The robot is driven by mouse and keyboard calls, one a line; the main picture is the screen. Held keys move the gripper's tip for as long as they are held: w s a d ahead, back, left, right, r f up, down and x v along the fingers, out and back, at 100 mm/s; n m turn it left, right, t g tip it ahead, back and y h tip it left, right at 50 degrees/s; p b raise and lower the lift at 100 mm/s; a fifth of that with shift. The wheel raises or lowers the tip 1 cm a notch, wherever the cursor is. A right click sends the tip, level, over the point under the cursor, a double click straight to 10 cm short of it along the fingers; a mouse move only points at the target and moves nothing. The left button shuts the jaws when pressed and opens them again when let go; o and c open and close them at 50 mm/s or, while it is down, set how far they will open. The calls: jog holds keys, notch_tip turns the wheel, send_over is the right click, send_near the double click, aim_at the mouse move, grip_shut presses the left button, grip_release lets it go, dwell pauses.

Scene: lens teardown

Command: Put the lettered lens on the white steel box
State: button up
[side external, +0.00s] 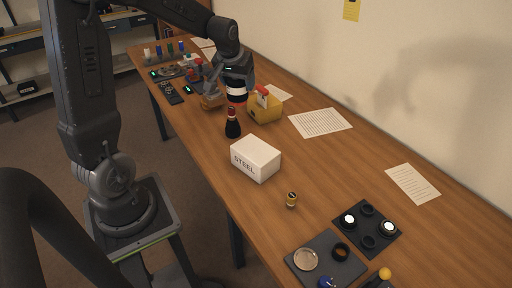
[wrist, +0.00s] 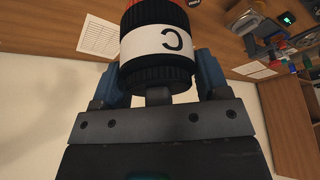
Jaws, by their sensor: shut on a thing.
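The lettered lens (side external: 236,90) is a dark cylinder with a white band and a reddish-orange end. In the wrist view the lens (wrist: 158,45) shows a black letter like a C, seen turned, on its white band. My gripper (side external: 237,80) is shut on it, with a blue finger on each side in the wrist view. The lens appears held above the table, behind the white steel box (side external: 256,158). That box stands on the table, marked STEEL on its side, with a bare top. The box is not seen in the wrist view.
A dark bottle-like item with a red top (side external: 232,123) stands between lens and box. A yellow block-like item (side external: 264,107) is right of the lens. A small gold-and-black cylinder (side external: 291,200) and a dark tray of round parts (side external: 367,245) are in front.

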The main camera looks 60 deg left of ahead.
jog(key=s+d+n, duration=0.1)
jog(key=s+n, duration=0.1)
jog(key=s, duration=0.6)
send_over(255, 147)
notch_tip(255, 147, down, 6)
jog(key=shift+y, duration=0.3)
jog(key=shift+w+d+f, duration=0.1)
jog(key=shift+w+f, duration=0.05)
jog(key=shift+f, duration=2)
jog(key=shift+f, duration=0.4)
jog(key=shift+f, duration=0.35)
jog(key=shift+c, duration=1.2)
jog(key=o, duration=1.5)
jog(key=shift+g, duration=0.3)
jog(key=shift+r, duration=0.1)
